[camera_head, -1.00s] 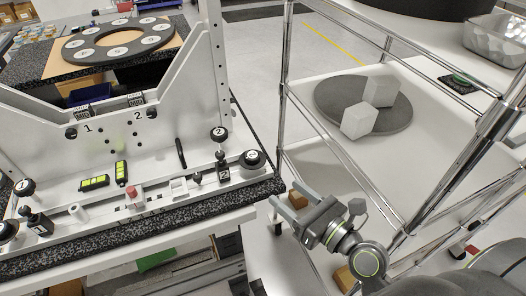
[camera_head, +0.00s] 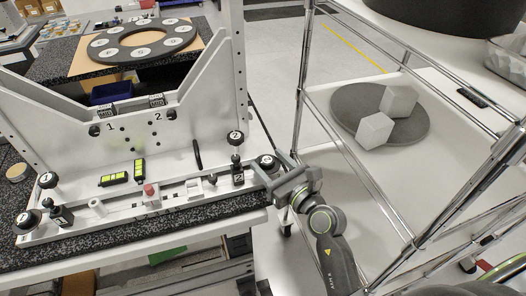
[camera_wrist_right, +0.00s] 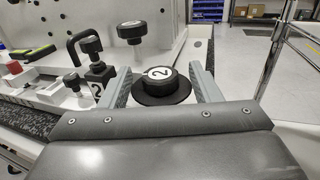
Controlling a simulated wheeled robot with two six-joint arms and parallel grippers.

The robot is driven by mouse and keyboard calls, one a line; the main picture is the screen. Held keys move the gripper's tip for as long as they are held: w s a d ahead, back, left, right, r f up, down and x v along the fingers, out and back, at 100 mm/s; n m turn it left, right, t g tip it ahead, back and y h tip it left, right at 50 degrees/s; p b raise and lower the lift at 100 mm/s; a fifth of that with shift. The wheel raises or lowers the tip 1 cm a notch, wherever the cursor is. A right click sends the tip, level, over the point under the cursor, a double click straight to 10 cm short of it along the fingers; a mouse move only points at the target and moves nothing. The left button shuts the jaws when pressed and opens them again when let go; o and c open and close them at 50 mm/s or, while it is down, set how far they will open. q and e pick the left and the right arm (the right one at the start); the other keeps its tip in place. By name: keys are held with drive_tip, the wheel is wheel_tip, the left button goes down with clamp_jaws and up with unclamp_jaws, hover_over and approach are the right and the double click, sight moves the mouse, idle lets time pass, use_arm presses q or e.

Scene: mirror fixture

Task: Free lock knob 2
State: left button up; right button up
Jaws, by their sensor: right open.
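A black round knob with a white cap marked 2 (camera_wrist_right: 160,75) sits low at the right end of the white fixture. In the head view this knob (camera_head: 267,161) is partly covered by my gripper. My right gripper (camera_head: 266,165) is open, with one finger on each side of the knob. In the wrist view a gap shows between the knob and the fingers (camera_wrist_right: 160,68). A second black knob marked 2 (camera_head: 235,136) stands higher on the fixture behind it, also in the wrist view (camera_wrist_right: 132,31). My left gripper is not in view.
A black clamp block marked 2 (camera_head: 238,172) stands just left of the low knob. Knobs marked 1 sit at the fixture's left end.

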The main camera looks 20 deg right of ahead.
sight(261, 157)
drive_tip(key=shift+x, duration=1.75)
drive_tip(key=c, duration=1)
drive_tip(key=n+g+y+b, duration=0.1)
drive_tip(key=y, duration=0.1)
drive_tip(key=n+g+y+b, duration=0.1)
drive_tip(key=n+y, duration=0.1)
drive_tip(key=n+g+y+b, duration=0.1)
drive_tip(key=b, duration=0.1)
drive_tip(key=shift+s+a+f+y, duration=0.15)
drive_tip(key=shift+a+f+y, duration=0.15)
drive_tip(key=shift+y, duration=0.1)
drive_tip(key=shift+s+a+r+n+g+y+b, duration=0.1)
drive_tip(key=shift+r+n+g+y+b, duration=0.05)
drive_tip(key=shift+n+g+y+b, duration=0.45)
drive_tip(key=shift+r+n+g+y+b, duration=0.1)
drive_tip(key=shift+n+g+y+b, duration=0.4)
drive_tip(key=shift+g+b, duration=0.1)
drive_tip(key=o, duration=1)
